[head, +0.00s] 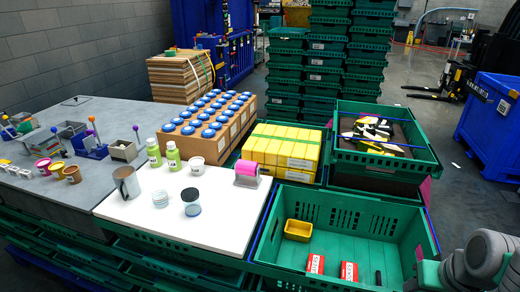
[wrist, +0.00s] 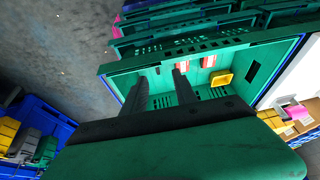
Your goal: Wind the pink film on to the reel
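The pink film (head: 247,168) is a bright pink band at a small grey-white holder (head: 247,182) at the right end of the white board. I cannot tell a separate reel from the holder, or whether a loose end of film hangs free. In the wrist view a pink patch (wrist: 296,111) at the right edge appears to be the same film. My gripper (wrist: 160,73) shows two dark fingers apart with nothing between them. It is over the green crate, well away from the film. In the head view only my arm shows at the lower right; the fingertips are out of frame.
The open green crate (head: 262,245) holds a yellow tray (head: 298,230) and red-and-white packets (head: 315,264). Yellow boxes (head: 283,147) stand behind the film. A grey cup (head: 127,182), jars and green bottles (head: 173,156) stand left on the white board (head: 160,222). Its front middle is clear.

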